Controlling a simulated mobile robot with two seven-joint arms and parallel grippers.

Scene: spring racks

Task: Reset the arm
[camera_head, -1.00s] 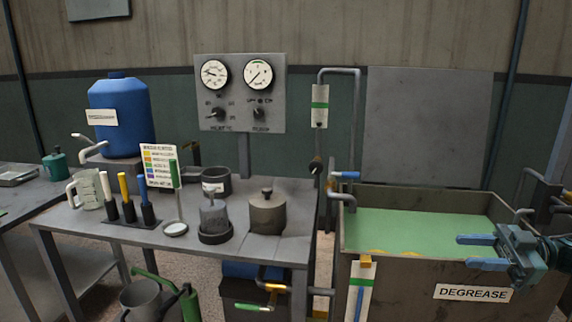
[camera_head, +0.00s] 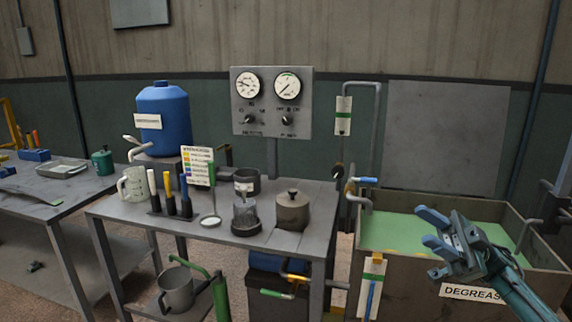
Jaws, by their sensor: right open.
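My right gripper (camera_head: 430,229) is at the right of the head view. Its blue fingers are apart and nothing is between them. It is in front of the degrease tank (camera_head: 545,250), overlapping the tank's green liquid and front wall in the picture. Its arm comes in from the lower right and hides part of the tank's label (camera_head: 465,290). My left gripper is not in view.
A pipe (camera_head: 378,130) rises between bench and tank. Another table (camera_head: 75,190) is at the left.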

